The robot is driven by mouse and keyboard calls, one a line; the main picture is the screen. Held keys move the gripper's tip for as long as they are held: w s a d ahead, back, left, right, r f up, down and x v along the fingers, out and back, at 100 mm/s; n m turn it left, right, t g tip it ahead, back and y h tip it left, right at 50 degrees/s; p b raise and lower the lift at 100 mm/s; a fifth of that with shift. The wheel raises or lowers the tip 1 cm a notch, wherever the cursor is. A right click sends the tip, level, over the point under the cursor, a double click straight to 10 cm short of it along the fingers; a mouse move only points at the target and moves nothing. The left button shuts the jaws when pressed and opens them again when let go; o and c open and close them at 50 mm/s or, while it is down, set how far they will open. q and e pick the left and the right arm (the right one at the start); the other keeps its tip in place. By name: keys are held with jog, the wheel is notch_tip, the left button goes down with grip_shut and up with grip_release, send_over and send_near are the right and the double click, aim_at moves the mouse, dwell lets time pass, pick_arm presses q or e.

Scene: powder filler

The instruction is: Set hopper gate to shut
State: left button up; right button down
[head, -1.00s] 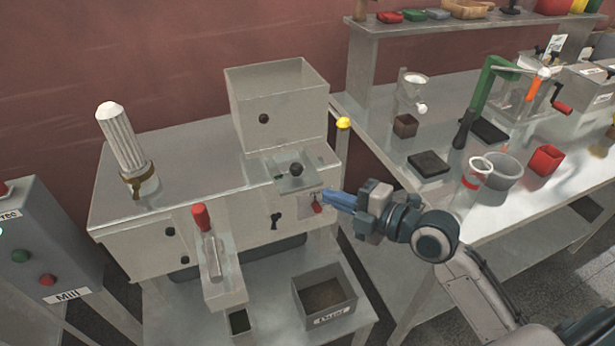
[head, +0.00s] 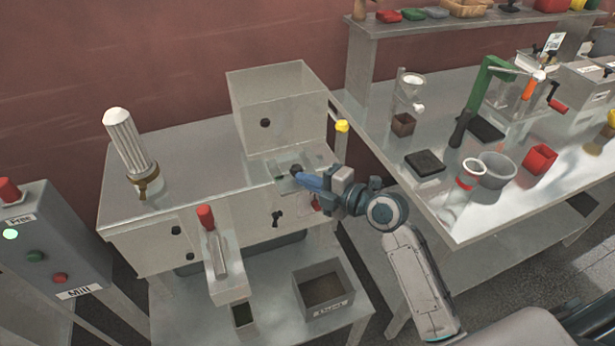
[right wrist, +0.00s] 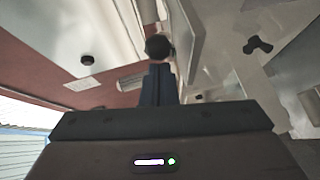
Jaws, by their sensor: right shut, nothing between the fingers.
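The open-topped metal hopper (head: 278,115) stands on the back of the metal machine. At its foot is a flat gate plate with a dark round knob (head: 295,169). My right gripper (head: 300,175) is shut and empty, its blue fingertips at the knob from the right. In the right wrist view, the knob (right wrist: 158,45) shows just beyond the tips of the shut fingers (right wrist: 158,80). I cannot tell whether they touch. The fingers and wrist partly cover the gate plate. My left gripper is out of view.
A yellow-topped post (head: 342,126) stands close behind my right wrist. A red-handled lever (head: 206,215) sticks up at the machine's front left. A dark open bin (head: 323,290) stands on the lower shelf. A cluttered bench is at the right.

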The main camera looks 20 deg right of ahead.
aim_at(301, 169)
jog(key=w+b, duration=0.3)
jog(key=shift+w+f, duration=0.1)
jog(key=shift+f, duration=0.1)
jog(key=shift+w+r+b, duration=0.1)
jog(key=shift+w+b, duration=0.15)
jog(key=shift+b, duration=0.1)
jog(key=shift+s+r, duration=0.1)
jog(key=shift+r, duration=0.2)
